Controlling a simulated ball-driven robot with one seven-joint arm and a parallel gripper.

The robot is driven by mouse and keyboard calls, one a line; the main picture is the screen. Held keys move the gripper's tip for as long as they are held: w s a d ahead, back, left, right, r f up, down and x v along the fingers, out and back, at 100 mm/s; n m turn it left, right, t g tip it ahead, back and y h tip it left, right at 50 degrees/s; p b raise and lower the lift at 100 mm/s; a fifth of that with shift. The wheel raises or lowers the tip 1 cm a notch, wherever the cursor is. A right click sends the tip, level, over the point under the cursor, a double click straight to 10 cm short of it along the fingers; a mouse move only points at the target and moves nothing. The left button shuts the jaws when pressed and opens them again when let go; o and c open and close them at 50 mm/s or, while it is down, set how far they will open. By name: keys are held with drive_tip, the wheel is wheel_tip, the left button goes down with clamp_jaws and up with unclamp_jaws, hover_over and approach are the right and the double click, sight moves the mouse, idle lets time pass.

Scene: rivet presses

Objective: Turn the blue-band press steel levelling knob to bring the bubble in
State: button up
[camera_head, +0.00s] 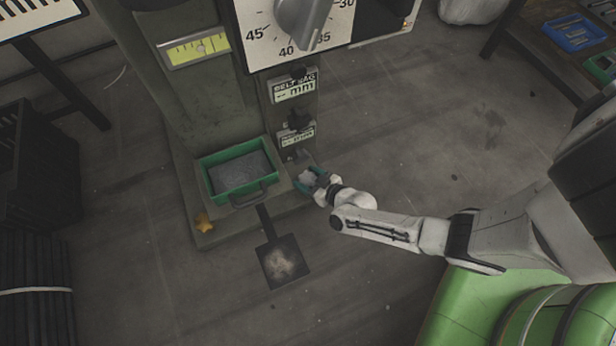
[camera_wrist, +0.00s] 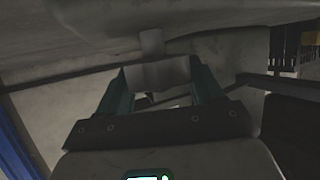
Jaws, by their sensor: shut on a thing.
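My gripper (camera_head: 312,181) is at the right front corner of the green-grey press (camera_head: 185,100). In the wrist view its two teal fingers (camera_wrist: 160,92) are shut on a grey steel knob (camera_wrist: 155,74). A short grey stem (camera_wrist: 151,42) rises from the knob. In the head view the fingers largely hide the knob. The level vial (camera_head: 200,48) is a yellow strip with dark marks on the press front; I cannot tell where its bubble sits. A brass star-shaped knob (camera_head: 204,222) is at the left front corner of the base. No blue band is clear on the press.
A green tray (camera_head: 262,197) of small grey pieces stands on the press base, left of my gripper. A pedal (camera_head: 283,262) sticks out in front. A large dial (camera_head: 262,30) and label plates are above. Dark crates (camera_head: 40,165) stand at left.

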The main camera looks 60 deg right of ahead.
drive_tip(key=shift+r, duration=0.1)
drive_tip(key=m+h+p, duration=0.2)
drive_tip(key=shift+r+m+g+h+p, duration=0.1)
drive_tip(key=shift+m+g+h+p, duration=0.2)
drive_tip(key=shift+m+g+h, duration=0.1)
drive_tip(key=m+g+h+p, duration=0.1)
drive_tip(key=m+h+p, duration=0.1)
drive_tip(key=m+h, duration=0.1)
drive_tip(key=shift+g, duration=0.4)
drive_tip(key=m+g+h, duration=0.3)
drive_tip(key=shift+f, duration=0.2)
drive_tip(key=shift+m+g, duration=0.3)
drive_tip(key=shift+m, duration=0.2)
drive_tip(key=o, duration=1)
drive_tip(key=shift+c, duration=0.2)
drive_tip(key=shift+a, duration=0.1)
